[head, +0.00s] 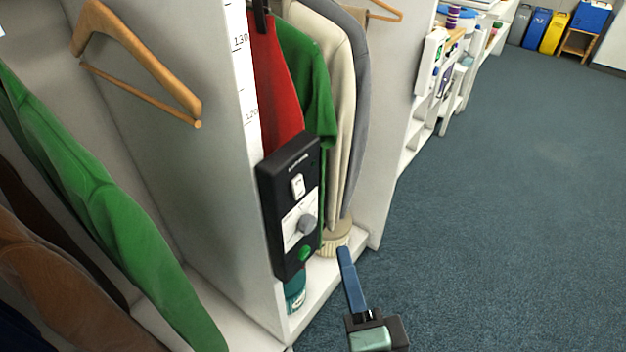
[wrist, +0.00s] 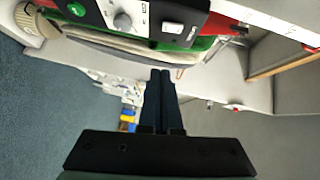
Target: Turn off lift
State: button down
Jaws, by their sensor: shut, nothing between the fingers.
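The lift control looks to be the black panel (head: 290,250) mounted on the edge of the white partition in the head view. It has a white switch (head: 298,186) near the top, a grey knob (head: 307,224) on a white plate, and a round green button (head: 305,253) near the bottom. In the wrist view the panel (wrist: 148,22) lies along the top edge, with its knob (wrist: 122,22), green button (wrist: 76,9) and white switch (wrist: 172,27). My gripper (head: 344,250) is shut and empty, to the lower right of the panel; in the wrist view its fingertips (wrist: 160,72) sit apart from the panel.
Coats, including a red one (head: 277,90) and a green one (head: 310,80), hang behind the panel. A wooden hanger (head: 140,55) and more coats are at the left. A teal container (head: 295,289) stands below the panel. Open blue carpet (head: 500,200) lies to the right.

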jog(key=shift+s+r, duration=0.1)
dwell(0.4)
jog(key=p, duration=0.2)
send_near(298, 187)
jog(key=w+d+f, duration=0.2)
jog(key=w+d, duration=0.2)
jog(key=w+a, duration=0.1)
jog(key=w+a+p, duration=0.1)
jog(key=w+a, duration=0.1)
jog(key=shift+w+a+f, duration=0.15)
jog(key=shift+f, duration=0.25)
jog(key=shift+f, duration=0.15)
